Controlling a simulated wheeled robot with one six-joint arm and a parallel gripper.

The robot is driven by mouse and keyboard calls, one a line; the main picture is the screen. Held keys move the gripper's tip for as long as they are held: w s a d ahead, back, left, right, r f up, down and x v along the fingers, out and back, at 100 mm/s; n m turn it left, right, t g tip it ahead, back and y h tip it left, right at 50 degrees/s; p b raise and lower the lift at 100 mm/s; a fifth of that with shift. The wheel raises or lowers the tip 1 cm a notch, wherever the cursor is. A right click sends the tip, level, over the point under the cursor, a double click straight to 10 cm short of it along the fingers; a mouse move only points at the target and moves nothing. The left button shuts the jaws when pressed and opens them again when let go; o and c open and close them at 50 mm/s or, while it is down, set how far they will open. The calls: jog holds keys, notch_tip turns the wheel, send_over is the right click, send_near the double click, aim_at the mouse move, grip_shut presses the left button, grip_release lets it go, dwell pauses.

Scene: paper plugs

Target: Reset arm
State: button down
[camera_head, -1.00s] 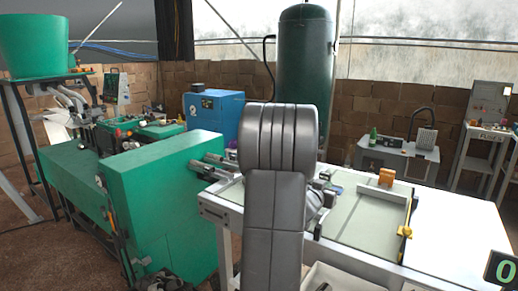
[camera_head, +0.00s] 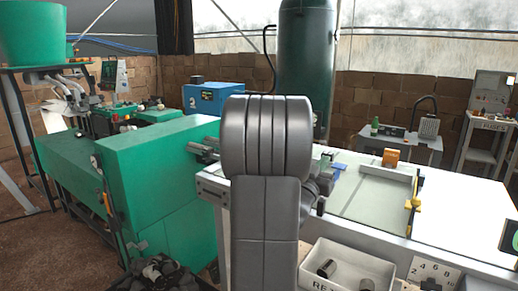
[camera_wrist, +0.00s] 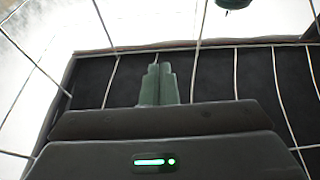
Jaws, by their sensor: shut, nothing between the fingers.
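My arm stands folded in the middle of the head view, close to the camera, and hides part of the white worktable (camera_head: 460,215). My gripper (camera_wrist: 158,84) shows in the wrist view with its two greenish fingers together, nothing between them. It points up toward the roof, with dark panels, thin wires and pale translucent sheeting behind it. In the head view my gripper cannot be made out clearly behind the arm.
A green machine (camera_head: 155,185) stands to the left, near my arm. On the worktable are a glass plate with an orange block (camera_head: 390,157) and a yellow-handled rail (camera_head: 413,205). A white bin (camera_head: 318,255) holding dark cylinders sits at the front.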

jog(key=s+a+t+b, duration=0.1)
jog(key=s+a+f+t+h+b, duration=0.1)
jog(key=b, duration=0.1)
jog(key=s+a+t+h+b, duration=0.1)
jog(key=s+b, duration=0.1)
jog(key=shift+s+f+t, duration=0.1)
jog(key=shift+f+t, duration=0.2)
jog(key=shift+f, duration=0.05)
dwell(0.4)
